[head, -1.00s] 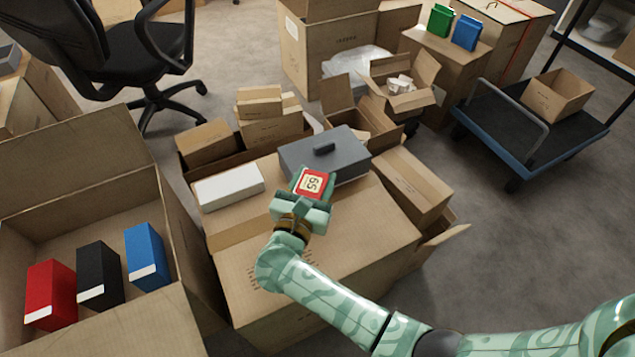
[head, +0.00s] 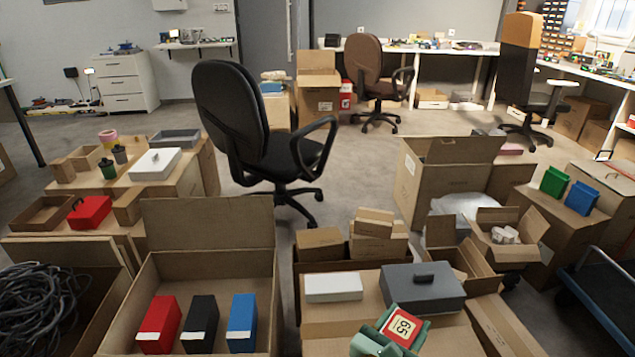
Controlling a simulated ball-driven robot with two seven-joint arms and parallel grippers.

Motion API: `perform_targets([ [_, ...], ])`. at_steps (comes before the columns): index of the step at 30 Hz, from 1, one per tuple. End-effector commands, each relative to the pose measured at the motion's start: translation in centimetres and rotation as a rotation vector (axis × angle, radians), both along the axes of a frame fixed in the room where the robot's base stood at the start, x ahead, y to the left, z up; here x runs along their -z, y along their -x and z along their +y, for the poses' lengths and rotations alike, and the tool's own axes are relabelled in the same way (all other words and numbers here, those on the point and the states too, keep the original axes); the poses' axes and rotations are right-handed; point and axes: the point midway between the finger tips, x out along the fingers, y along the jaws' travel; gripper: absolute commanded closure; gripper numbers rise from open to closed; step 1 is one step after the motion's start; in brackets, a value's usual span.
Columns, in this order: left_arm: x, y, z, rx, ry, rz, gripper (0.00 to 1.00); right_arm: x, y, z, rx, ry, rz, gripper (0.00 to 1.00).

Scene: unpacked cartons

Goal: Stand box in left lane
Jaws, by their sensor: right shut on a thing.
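A red box with a cream label reading 65 (head: 404,326) is at the bottom of the head view, right of centre. My right gripper (head: 378,343) is shut on it; its pale green fingers partly cover the box, and the picture's lower edge cuts off the arm. The held box shows in front of a grey lidded box (head: 424,291) on a carton. No lane is clearly marked in view. My left gripper is not in view.
An open carton (head: 208,208) left of my gripper holds a red box (head: 159,325), a black box (head: 199,324) and a blue box (head: 242,323). A white box (head: 333,288) lies beside the grey one. A black chair (head: 240,120) stands behind.

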Motion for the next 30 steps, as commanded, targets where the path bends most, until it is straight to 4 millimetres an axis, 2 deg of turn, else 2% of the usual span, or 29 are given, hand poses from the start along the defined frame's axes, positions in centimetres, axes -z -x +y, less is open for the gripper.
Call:
perform_targets([
  [1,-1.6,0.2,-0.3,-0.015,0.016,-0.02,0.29,-4.0,1.5,-1.3,-0.021,0.005,-0.022,0.79],
  [6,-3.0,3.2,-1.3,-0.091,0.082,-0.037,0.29,-11.9,7.2,-4.6,-0.159,0.007,-0.025,0.79],
  [9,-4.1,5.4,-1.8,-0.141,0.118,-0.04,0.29,-16.8,10.9,-5.4,-0.269,0.007,-0.022,0.79],
  [15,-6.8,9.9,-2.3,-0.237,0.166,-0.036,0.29,-25.9,17.8,-4.6,-0.512,0.004,-0.013,0.79],
  [18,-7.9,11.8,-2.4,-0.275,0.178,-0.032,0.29,-29.2,20.5,-3.7,-0.613,0.001,-0.01,0.79],
  [21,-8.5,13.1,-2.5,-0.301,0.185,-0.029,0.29,-31.3,22.2,-2.9,-0.682,-0.002,-0.007,0.79],
  [24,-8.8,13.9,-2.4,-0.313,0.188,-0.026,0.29,-32.2,23.1,-2.5,-0.721,-0.002,-0.005,0.79],
  [30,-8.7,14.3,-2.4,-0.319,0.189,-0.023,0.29,-32.3,23.4,-2.3,-0.73,-0.011,-0.004,0.79],
])
